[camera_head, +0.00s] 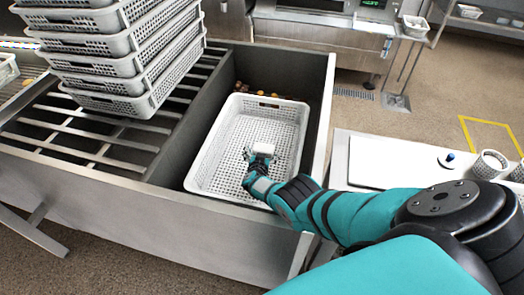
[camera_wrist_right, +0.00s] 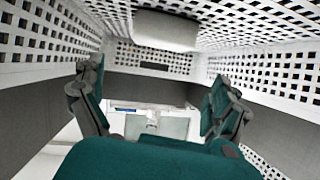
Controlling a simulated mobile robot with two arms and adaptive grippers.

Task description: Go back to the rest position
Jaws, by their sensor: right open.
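My right gripper (camera_head: 250,158) reaches down inside a white perforated basket (camera_head: 208,150). In the right wrist view its two teal-and-grey fingers (camera_wrist_right: 155,98) stand wide apart with nothing between them. The basket's perforated walls (camera_wrist_right: 40,35) surround the gripper in that view. A small white block-like thing (camera_head: 262,150) shows at the gripper in the head view. A white rounded block (camera_wrist_right: 165,30) shows beyond the fingers in the wrist view. I cannot tell whether it touches the gripper. My left gripper is not in view.
The basket sits in a grey metal trough (camera_head: 320,105), with small brown and orange items (camera_head: 268,95) behind it. Stacked white baskets (camera_head: 125,65) stand on the slatted rack (camera_head: 75,135) at left. A white table (camera_head: 375,162) with round white containers (camera_head: 490,163) is at right.

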